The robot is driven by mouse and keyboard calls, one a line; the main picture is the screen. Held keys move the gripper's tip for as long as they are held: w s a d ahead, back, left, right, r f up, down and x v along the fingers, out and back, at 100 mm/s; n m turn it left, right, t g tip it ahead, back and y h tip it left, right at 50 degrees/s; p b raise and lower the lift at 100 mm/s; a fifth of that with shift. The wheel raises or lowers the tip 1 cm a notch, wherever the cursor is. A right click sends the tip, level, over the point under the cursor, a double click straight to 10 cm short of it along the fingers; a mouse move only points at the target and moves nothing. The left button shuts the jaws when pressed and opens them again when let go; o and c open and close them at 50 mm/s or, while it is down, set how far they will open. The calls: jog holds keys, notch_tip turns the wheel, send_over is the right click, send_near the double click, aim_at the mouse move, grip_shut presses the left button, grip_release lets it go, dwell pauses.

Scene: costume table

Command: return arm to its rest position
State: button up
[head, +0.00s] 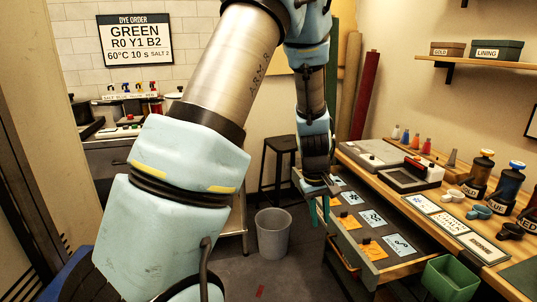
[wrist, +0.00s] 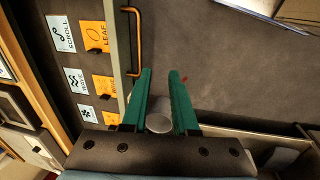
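My gripper (head: 319,218) hangs from my arm at the front left edge of an open drawer (head: 345,238), with its green fingers pointing down. In the wrist view my gripper (wrist: 160,73) has its two fingers apart, with floor showing between the tips. No held object shows at the tips. My arm reaches across the middle of the head view.
The drawer holds blue and orange pattern cards (head: 372,217). A wooden worktop (head: 440,190) with jars and cups stands at right. A grey bin (head: 273,233) and a black stool (head: 279,150) stand on the floor. A green box (head: 450,278) is at lower right.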

jog(key=s+a+r+m, duration=0.1)
jog(key=s+a+r, duration=0.1)
jog(key=a, duration=0.6)
jog(key=s+a+r+m+y, duration=0.1)
jog(key=s+a+r, duration=0.2)
jog(key=a, duration=0.5)
jog(key=s+a+r+m+t, duration=0.1)
jog(key=s+a+r, duration=0.2)
jog(key=a, duration=0.5)
jog(key=shift+a+r+y, duration=0.15)
jog(key=shift+r+y, duration=0.25)
jog(key=shift+r, duration=0.25)
